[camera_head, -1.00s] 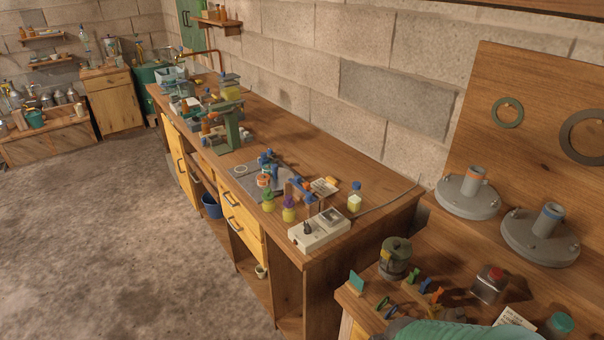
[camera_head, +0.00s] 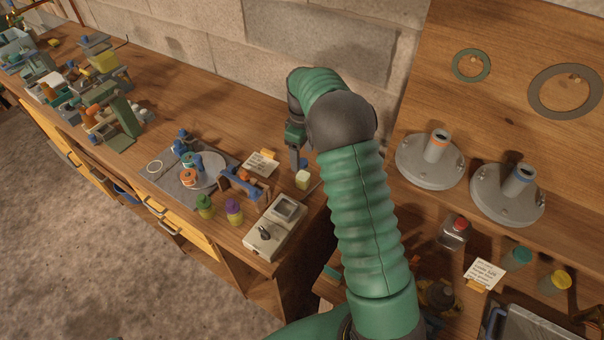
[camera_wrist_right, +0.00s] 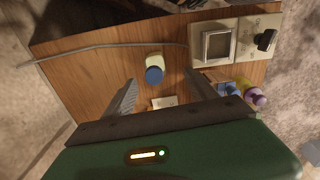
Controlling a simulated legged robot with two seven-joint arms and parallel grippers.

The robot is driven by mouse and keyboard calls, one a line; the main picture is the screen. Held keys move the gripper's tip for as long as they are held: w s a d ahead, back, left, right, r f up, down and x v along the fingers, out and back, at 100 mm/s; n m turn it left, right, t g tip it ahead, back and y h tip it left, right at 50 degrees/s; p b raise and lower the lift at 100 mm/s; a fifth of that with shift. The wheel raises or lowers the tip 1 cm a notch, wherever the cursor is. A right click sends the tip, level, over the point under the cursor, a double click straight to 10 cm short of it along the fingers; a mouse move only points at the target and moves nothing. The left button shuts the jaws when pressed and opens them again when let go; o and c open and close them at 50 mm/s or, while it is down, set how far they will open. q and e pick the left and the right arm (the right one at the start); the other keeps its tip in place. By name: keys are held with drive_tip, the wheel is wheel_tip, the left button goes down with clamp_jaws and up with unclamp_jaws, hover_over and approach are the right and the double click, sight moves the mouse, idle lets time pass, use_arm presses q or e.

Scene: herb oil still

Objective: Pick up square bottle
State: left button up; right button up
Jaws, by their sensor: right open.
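A small square bottle (camera_head: 303,181) with a pale yellow body and a blue cap stands upright on the long wooden bench, near its right end. It also shows in the right wrist view (camera_wrist_right: 154,66), its cap toward me. My right gripper (camera_head: 297,158) is above and beside the bottle, partly hidden by my arm. In the right wrist view its two fingers (camera_wrist_right: 161,93) are apart with nothing between them, and the bottle lies just beyond the fingertips. My left gripper is not in view.
A grey meter box (camera_head: 274,228) stands close by the bottle. Bottles with green (camera_head: 204,206) and purple caps (camera_head: 234,211) stand left of it. A card (camera_head: 262,163) is behind them. A cable (camera_wrist_right: 100,48) crosses the bench. Flanged fittings (camera_head: 430,160) are on the right.

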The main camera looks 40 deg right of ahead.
sight(302, 173)
drive_tip(key=f, duration=0.2)
drive_tip(key=w+f, duration=0.1)
drive_tip(key=f, duration=0.1)
drive_tip(key=d+f, duration=0.1)
drive_tip(key=f, duration=0.1)
drive_tip(key=shift+w, duration=0.3)
drive_tip(key=shift+s+d+f+p, duration=0.1)
drive_tip(key=shift+f+p, duration=0.2)
drive_tip(key=shift+p, duration=0.1)
drive_tip(key=f, duration=0.2)
drive_tip(key=s+f+p, duration=0.1)
drive_tip(key=shift+a+f, duration=0.15)
drive_tip(key=shift+a, duration=0.1)
drive_tip(key=shift+w+f, duration=0.25)
drive_tip(key=shift+f, duration=0.05)
drive_tip(key=shift+w+d+f, duration=0.1)
drive_tip(key=shift+c, duration=0.3)
drive_tip(key=shift+d, duration=0.1)
drive_tip(key=shift+c, duration=1.2)
drive_tip(key=shift+d, duration=0.15)
drive_tip(key=c, duration=1)
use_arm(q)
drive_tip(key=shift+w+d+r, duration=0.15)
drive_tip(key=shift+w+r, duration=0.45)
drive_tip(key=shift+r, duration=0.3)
use_arm(e)
drive_tip(key=shift+a, duration=0.25)
clamp_jaws()
